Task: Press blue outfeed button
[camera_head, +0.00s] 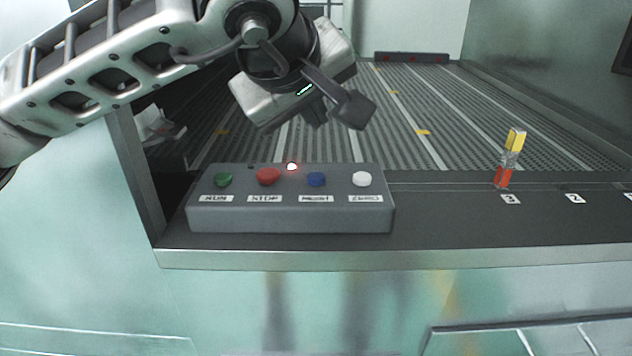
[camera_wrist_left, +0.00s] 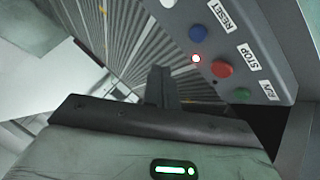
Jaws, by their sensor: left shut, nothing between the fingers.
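The blue button (camera_head: 316,179) is on a grey control box (camera_head: 290,218), between the red stop button (camera_head: 268,176) and the white button (camera_head: 361,179). Its label appears to read RESET. It also shows in the left wrist view (camera_wrist_left: 199,33), near the top. My left gripper (camera_head: 316,118) hangs above and behind the box, over the ribbed bed, apart from the blue button. Its fingers (camera_wrist_left: 159,88) are shut and empty in the left wrist view. My right gripper is in neither view.
A green button (camera_head: 223,179) sits at the box's left end. A small red light (camera_head: 291,167) glows behind the buttons. A yellow and red marker (camera_head: 510,158) stands on the dark ledge (camera_head: 450,225) to the right. The ribbed bed (camera_head: 420,110) lies behind the box.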

